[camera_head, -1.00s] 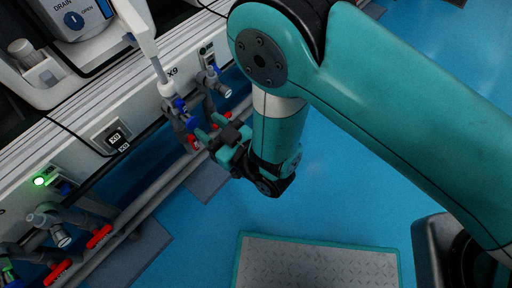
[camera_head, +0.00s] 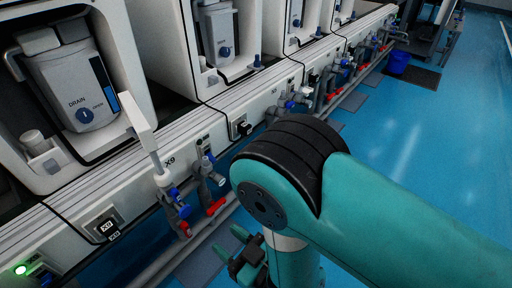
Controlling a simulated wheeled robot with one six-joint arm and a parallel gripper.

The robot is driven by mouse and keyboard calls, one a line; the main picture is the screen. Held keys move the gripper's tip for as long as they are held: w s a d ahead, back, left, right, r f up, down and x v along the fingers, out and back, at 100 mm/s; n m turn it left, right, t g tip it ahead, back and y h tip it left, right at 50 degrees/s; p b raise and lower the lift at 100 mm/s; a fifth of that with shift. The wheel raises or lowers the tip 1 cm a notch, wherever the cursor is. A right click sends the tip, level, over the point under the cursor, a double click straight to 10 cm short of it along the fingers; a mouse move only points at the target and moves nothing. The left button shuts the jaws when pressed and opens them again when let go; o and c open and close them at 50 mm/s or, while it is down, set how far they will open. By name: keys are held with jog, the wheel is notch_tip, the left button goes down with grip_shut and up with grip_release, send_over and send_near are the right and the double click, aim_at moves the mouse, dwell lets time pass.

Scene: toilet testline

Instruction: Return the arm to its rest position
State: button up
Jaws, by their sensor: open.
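My teal arm fills the lower right of the head view, its black-capped elbow near the middle. My gripper (camera_head: 243,257) shows at the bottom, left of the forearm. It is open, with two teal fingers pointing up and left, and I see nothing between them. It is close to the pipes below the bench front, but apart from the valves as far as I can see. The wrist behind it is partly cut off by the lower frame edge.
A white test bench (camera_head: 240,127) runs diagonally from lower left to upper right. Blue-handled valves (camera_head: 178,203) and a red-handled valve (camera_head: 216,206) stick out below it. A white upright lever (camera_head: 139,111) stands near X9. The blue floor (camera_head: 440,130) at right is clear.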

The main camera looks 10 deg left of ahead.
jog(key=shift+w, duration=0.1)
jog(key=w+d+r+m+g+h, duration=0.1)
jog(key=w+d+r+m+h, duration=0.55)
jog(key=w+r, duration=0.7)
jog(key=s+d+r+g+h, duration=0.3)
jog(key=s+d+r, duration=0.4)
jog(key=s+d, duration=0.25)
jog(key=s+d+r+g+h, duration=0.35)
jog(key=s+d+r, duration=0.4)
jog(key=d, duration=0.35)
notch_tip(320, 180, up, 29)
jog(key=y+p, duration=0.1)
jog(key=p, duration=2.9)
jog(key=shift+a+r+n, duration=0.15)
jog(key=shift+r+n, duration=0.05)
jog(key=shift+n, duration=0.15)
jog(key=shift+a, duration=0.1)
